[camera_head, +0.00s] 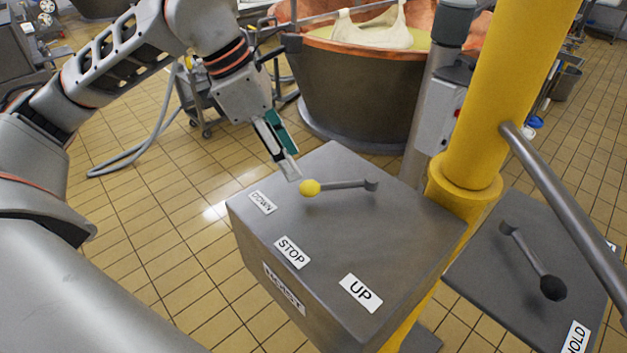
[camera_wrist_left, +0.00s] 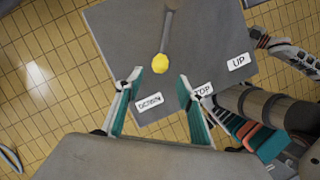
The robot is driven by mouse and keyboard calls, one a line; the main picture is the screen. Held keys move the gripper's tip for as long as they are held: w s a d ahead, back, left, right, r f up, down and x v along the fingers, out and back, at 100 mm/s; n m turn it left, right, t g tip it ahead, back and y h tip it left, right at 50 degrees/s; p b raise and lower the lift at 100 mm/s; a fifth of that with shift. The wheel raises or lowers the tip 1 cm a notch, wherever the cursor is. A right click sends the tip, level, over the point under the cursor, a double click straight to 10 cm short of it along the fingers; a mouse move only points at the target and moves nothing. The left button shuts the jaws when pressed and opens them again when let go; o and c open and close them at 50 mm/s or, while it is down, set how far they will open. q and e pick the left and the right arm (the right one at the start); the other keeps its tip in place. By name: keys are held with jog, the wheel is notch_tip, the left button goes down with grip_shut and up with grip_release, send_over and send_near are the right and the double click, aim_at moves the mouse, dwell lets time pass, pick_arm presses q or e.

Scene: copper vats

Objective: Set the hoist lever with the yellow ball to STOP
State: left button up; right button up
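The hoist lever (camera_head: 345,185) lies on top of a grey box (camera_head: 345,230). Its yellow ball (camera_head: 310,188) is at the left end and points toward the DOWN label (camera_head: 262,202). The STOP label (camera_head: 292,252) is in the middle and the UP label (camera_head: 361,293) is nearest me. My left gripper (camera_head: 287,166) is just beyond and above the ball, pointing down at the box. In the left wrist view its fingers (camera_wrist_left: 159,80) are apart and empty, with the ball (camera_wrist_left: 160,63) ahead of the gap. Contact cannot be told.
A second grey box with a black-ball lever (camera_head: 552,288) and a HOLD label stands at the right. A yellow post (camera_head: 500,100) rises behind the hoist box, with a grey bar slanting from it. A copper vat (camera_head: 360,90) stands behind. Tiled floor is free at left.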

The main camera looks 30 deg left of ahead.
aim_at(304, 183)
pick_arm(q)
jog(key=x, duration=0.7)
jog(key=shift+f, duration=0.15)
grip_shut()
